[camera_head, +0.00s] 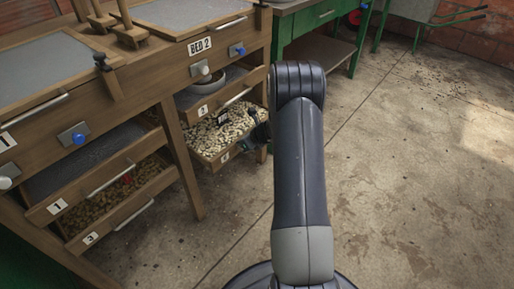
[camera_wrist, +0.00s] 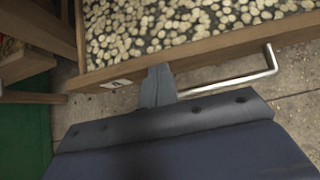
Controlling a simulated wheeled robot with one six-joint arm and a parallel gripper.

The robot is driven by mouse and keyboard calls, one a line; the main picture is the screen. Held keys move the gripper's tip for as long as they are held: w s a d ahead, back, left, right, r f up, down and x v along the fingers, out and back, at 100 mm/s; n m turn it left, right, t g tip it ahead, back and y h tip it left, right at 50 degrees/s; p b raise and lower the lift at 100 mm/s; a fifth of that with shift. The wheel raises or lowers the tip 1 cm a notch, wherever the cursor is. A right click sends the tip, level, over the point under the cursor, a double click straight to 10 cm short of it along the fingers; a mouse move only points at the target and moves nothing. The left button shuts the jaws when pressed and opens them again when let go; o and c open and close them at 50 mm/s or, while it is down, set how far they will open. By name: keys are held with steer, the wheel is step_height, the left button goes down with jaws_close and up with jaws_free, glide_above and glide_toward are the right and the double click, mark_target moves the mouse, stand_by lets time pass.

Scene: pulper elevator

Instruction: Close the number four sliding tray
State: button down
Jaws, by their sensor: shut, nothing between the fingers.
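The lower right tray (camera_head: 212,160) under the BED 2 sign is pulled out, with pale beans heaped inside. Its small front label (camera_head: 224,157) is too small to read surely; by its place, it is the number four tray. In the wrist view its wooden front board (camera_wrist: 205,49) crosses the picture, with a metal bar handle (camera_wrist: 235,86) at right. My gripper (camera_wrist: 158,72) is shut and empty, its tips at the front board between label and handle. I cannot tell whether they touch. In the head view my arm partly hides the gripper (camera_head: 259,136).
Tray 2 (camera_head: 205,103), holding a grey bowl (camera_head: 200,88), is above. Trays 1 (camera_head: 57,206) and 3 (camera_head: 90,238) stand out at left. A wooden leg (camera_head: 182,165) separates the bays. A green table (camera_head: 322,14) stands behind. Open concrete floor lies to the right.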

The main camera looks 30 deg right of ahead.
mark_target(235, 137)
steer(key=shift+w+a+p, duration=0.15)
steer(key=shift+w+a, duration=0.1)
steer(key=shift+w, duration=0.4)
steer(key=shift+w+a+p, duration=0.2)
steer(key=shift+w+a, duration=0.1)
steer(key=shift+w, duration=0.4)
steer(key=shift+w+a+p, duration=0.15)
steer(key=shift+w+a, duration=0.1)
steer(key=shift+w, duration=0.4)
steer(key=shift+s, duration=0.15)
